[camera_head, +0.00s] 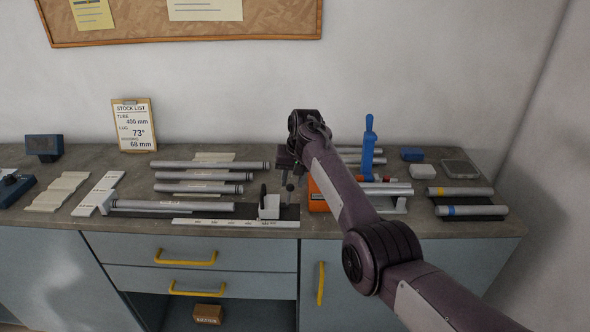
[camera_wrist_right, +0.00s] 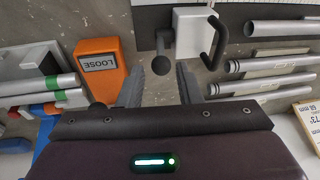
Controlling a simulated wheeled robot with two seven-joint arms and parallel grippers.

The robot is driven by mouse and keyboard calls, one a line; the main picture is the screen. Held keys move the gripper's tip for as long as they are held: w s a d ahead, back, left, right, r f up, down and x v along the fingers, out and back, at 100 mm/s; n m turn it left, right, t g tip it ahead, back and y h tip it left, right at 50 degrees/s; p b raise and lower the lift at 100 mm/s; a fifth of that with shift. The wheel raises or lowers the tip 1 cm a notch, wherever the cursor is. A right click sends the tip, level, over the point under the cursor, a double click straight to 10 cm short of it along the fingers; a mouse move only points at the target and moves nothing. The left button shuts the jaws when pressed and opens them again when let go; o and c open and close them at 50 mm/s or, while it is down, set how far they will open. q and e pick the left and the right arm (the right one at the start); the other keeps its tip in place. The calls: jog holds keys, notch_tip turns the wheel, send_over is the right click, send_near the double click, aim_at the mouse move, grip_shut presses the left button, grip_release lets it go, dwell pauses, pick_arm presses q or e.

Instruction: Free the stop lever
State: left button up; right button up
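The stop lever shows as a dark rod with a round ball knob (camera_head: 290,187) beside a white block (camera_head: 268,208) on the bench. In the right wrist view the knob (camera_wrist_right: 162,66) sits just beyond and between my fingertips, with the white block (camera_wrist_right: 187,34) and its black handle (camera_wrist_right: 214,44) next to it. My right gripper (camera_head: 287,170) is above the lever. In the wrist view its two dark fingers (camera_wrist_right: 160,85) stand apart with nothing between them; contact with the knob cannot be told. My left gripper is not in view.
Several grey tubes (camera_head: 208,165) lie to the left. A ruler strip (camera_head: 235,222) runs along the front. A blue upright handle (camera_head: 369,145) stands to the right, behind my forearm.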

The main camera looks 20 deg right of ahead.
jog(key=shift+b+v, duration=0.45)
jog(key=shift+v, duration=1.8)
